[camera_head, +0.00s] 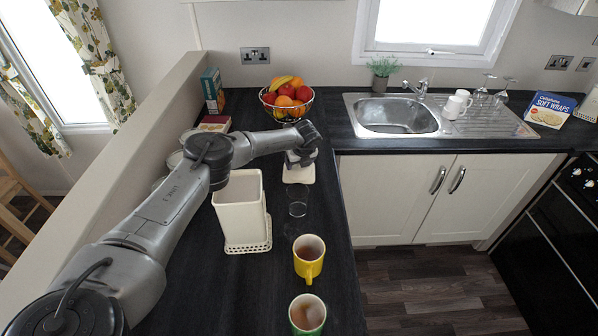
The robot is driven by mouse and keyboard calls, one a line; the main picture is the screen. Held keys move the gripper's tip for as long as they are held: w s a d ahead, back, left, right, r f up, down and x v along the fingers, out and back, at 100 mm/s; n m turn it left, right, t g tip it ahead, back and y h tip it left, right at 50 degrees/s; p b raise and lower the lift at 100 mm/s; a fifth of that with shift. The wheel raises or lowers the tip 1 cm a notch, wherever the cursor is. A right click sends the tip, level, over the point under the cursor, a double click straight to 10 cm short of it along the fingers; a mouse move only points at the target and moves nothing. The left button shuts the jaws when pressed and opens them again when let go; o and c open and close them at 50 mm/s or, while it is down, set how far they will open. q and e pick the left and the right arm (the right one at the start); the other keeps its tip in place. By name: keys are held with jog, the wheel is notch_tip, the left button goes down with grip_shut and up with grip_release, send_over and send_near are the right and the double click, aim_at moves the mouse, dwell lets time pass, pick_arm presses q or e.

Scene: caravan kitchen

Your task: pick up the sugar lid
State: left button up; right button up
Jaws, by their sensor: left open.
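My left arm reaches in from the left across the counter. Its gripper (300,158) points down over a small cream-white item (298,175) near the counter's right edge. The item looks like the sugar container or its lid; I cannot tell which part shows. The gripper and wrist hide its far side. The gripper is open, and I cannot tell whether its fingers touch the item. My right gripper is not in view.
A clear glass (298,200) stands just in front of the white item. A tall cream container (241,207) stands to the left. Yellow (309,267) and green (307,316) mugs stand nearer. A fruit bowl (287,102) is behind the wrist.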

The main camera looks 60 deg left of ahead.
pick_arm(q)
grip_shut()
dwell(0.6)
jog(key=shift+a, duration=0.1)
